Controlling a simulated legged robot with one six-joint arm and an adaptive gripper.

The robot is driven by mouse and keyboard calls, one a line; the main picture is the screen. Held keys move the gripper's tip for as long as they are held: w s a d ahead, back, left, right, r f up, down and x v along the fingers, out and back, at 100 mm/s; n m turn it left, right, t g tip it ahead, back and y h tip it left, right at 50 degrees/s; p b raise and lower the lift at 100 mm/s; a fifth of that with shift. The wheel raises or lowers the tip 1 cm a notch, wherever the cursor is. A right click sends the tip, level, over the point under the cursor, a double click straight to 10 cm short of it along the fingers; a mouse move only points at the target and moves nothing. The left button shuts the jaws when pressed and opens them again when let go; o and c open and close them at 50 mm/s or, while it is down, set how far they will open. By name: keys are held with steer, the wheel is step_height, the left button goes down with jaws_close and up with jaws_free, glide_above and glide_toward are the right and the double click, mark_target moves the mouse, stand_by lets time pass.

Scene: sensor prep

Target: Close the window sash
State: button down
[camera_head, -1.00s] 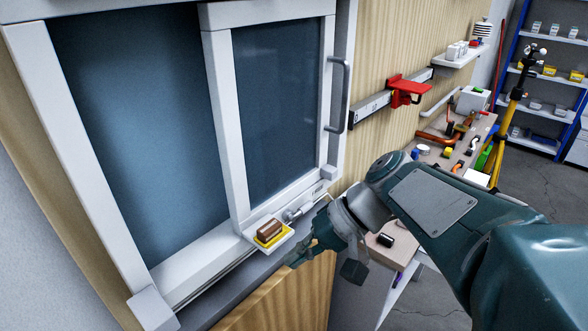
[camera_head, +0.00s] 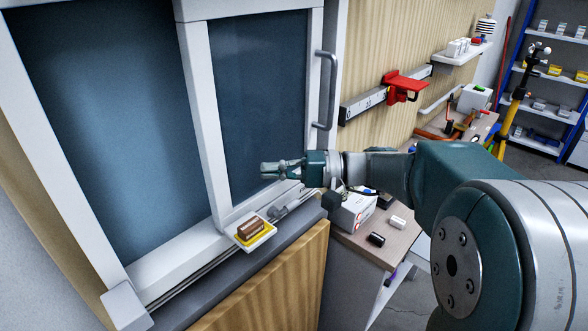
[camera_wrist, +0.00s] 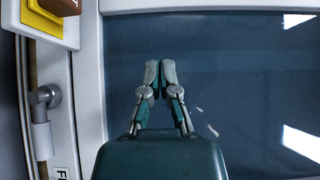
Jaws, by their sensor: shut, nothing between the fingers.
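The white-framed window sash (camera_head: 218,170) with dark glass stands at the right side of the larger window frame (camera_head: 60,170). A grey bar handle (camera_head: 326,90) is on its right side. My gripper (camera_head: 264,168) is shut and empty, in front of the sash's lower glass, left of and below the handle. In the wrist view, my fingertips (camera_wrist: 153,75) are together over the dark glass (camera_wrist: 230,95), beside the white frame strip (camera_wrist: 88,80). I cannot tell whether they touch the glass. The handle is not in the wrist view.
A small white tray (camera_head: 241,241) with a yellow piece and brown block (camera_head: 251,228) sits at the sill below the sash. A grey rod fitting (camera_head: 285,205) lies beside it. A cluttered bench (camera_head: 365,248) and a red wall bracket (camera_head: 404,86) are to the right.

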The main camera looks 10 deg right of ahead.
mark_target(226, 181)
steer(key=shift+w+a, duration=0.1)
steer(key=shift+a, duration=0.9)
steer(key=shift+s+a+r, duration=0.1)
steer(key=shift+s+a, duration=0.55)
steer(key=shift+s, duration=0.15)
steer(key=shift+s+a, duration=0.2)
steer(key=shift+a, duration=0.3)
steer(key=shift+s+a, duration=0.15)
steer(key=shift+a, duration=0.35)
steer(key=shift+d, duration=0.25)
